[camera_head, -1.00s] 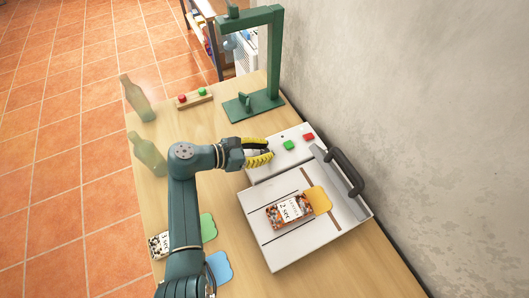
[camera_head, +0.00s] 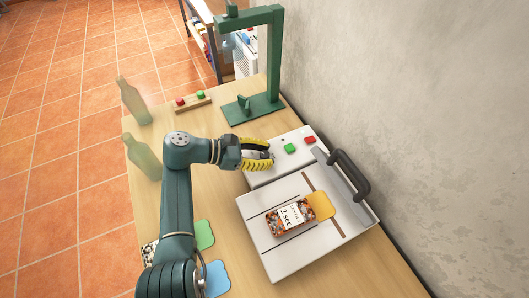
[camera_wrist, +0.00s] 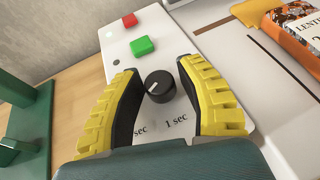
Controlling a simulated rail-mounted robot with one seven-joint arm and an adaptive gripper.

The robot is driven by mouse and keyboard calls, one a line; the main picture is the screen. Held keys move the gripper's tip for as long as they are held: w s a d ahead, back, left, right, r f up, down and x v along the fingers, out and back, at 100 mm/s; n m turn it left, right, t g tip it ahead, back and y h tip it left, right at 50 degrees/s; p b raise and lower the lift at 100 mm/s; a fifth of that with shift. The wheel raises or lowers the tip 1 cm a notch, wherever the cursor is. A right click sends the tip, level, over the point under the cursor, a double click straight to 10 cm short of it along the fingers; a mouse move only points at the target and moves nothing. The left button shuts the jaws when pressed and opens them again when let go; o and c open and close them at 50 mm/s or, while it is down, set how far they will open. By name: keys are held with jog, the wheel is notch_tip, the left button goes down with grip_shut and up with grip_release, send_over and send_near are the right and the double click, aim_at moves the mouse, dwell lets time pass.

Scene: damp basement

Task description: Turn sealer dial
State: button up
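The sealer (camera_head: 262,238) is a white machine on the wooden table, with a control panel (camera_head: 262,173) at its back. In the wrist view its black round dial (camera_wrist: 160,87) sits on the panel (camera_wrist: 117,50), with a white pointer mark towards the left. Printed "1 sec" (camera_wrist: 176,122) and another partly hidden "sec" label lie below it. My gripper (camera_wrist: 158,70) has its two yellow-ribbed fingers open on either side of the dial; contact is not clear. In the head view my gripper (camera_head: 257,155) is over the panel and hides the dial.
Green (camera_head: 290,148) and red (camera_head: 309,139) buttons lie beyond the dial. A packet marked 2 sec (camera_head: 290,216) lies on the sealer, beside its black-handled arm (camera_head: 350,175). A green stand (camera_head: 272,60) and two bottles (camera_head: 134,101) stand at the back and left.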

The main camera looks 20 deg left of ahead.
jog(key=shift+o, duration=1.2)
jog(key=shift+r, duration=0.1)
jog(key=v, duration=1.2)
